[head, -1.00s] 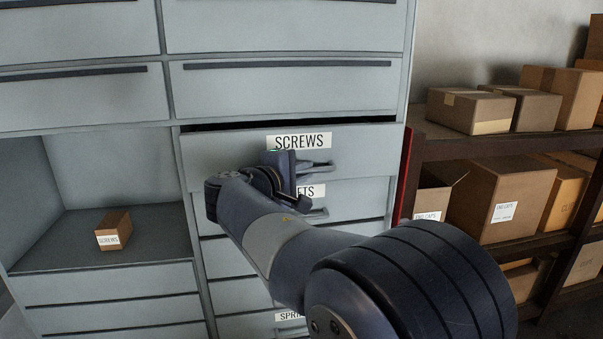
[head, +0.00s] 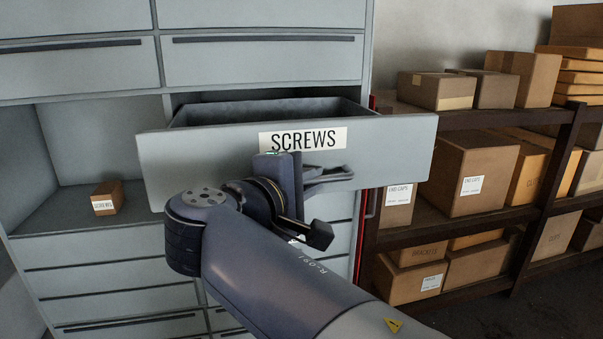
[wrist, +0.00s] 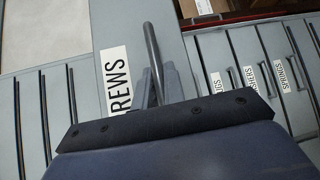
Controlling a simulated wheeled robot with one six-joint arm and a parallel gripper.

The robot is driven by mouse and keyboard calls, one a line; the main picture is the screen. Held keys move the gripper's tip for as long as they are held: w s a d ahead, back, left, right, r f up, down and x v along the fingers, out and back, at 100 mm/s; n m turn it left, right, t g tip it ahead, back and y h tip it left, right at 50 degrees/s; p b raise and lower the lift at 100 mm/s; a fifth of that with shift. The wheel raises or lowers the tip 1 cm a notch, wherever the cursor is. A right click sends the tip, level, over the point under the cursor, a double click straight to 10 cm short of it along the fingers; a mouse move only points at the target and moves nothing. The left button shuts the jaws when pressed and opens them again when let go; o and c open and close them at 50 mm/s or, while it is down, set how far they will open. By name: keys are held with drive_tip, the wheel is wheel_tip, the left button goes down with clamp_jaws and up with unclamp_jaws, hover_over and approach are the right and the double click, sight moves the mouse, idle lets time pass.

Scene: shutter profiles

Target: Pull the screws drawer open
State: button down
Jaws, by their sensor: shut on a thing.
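The screws drawer (head: 395,150) is a grey drawer with a white SCREWS label, and it stands well out of the cabinet in the head view. Its dark interior shows behind the front and looks empty where visible. My gripper (head: 318,178) is shut on the drawer's bar handle (head: 338,171), below the label. In the wrist view the handle (wrist: 153,58) runs up from between the fingers, beside the SCREWS label (wrist: 117,82). The fingertips are partly hidden by my gripper's body.
A small SCREWS box (head: 107,198) sits in the open cabinet bay (head: 60,212) at left. Closed drawers (head: 110,280) lie below it. A rack (head: 470,121) with several cardboard boxes stands at right.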

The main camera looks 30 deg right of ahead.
drive_tip(key=shift+s+a+f, duration=0.1)
drive_tip(key=shift+s+a, duration=0.15)
drive_tip(key=shift+s, duration=0.55)
drive_tip(key=c, duration=1.5)
unclamp_jaws()
drive_tip(key=shift+v, duration=5.4)
drive_tip(key=shift+x, duration=5.4)
